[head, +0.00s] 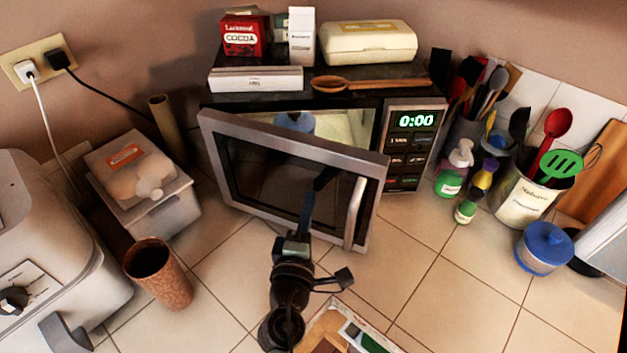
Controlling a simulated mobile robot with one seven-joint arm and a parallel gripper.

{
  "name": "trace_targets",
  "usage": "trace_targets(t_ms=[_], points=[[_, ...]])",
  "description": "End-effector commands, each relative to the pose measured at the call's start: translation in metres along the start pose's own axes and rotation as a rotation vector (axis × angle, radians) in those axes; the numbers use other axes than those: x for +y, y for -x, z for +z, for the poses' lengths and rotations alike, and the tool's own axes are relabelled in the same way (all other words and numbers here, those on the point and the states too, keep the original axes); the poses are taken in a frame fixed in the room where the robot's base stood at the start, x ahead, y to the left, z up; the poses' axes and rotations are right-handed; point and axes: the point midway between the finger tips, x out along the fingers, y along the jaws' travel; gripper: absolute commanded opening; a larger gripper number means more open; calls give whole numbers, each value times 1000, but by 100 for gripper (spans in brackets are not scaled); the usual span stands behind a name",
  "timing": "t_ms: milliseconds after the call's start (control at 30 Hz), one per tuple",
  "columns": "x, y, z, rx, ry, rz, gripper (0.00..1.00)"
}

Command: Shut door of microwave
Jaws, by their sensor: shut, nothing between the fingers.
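The microwave (413,146) stands at the back of the tiled counter, its green display reading 0:00. Its grey-framed door (270,175) is partly open, with the left side at the microwave and the handle side swung out toward me. The vertical handle (355,212) is on the door's right. Above the door's top edge, a strip of the lit interior shows, with a blue item (294,122) inside. My gripper (308,203) is shut and empty in front of the door's lower middle, left of the handle. I cannot tell whether it touches the door.
A cocoa box (244,37), cartons and a wooden spoon (370,84) lie on top of the microwave. Bottles and utensil pots (530,198) stand to the right. A brown cup (158,272) and a lidded container (145,185) are left.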

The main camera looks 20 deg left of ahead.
Motion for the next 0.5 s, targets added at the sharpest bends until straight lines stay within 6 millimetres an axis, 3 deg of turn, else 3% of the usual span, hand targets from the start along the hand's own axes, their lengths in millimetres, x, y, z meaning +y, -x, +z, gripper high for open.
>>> trace_targets(t_ms=[500], points=[[0,-37,0,0,0,2,0]])
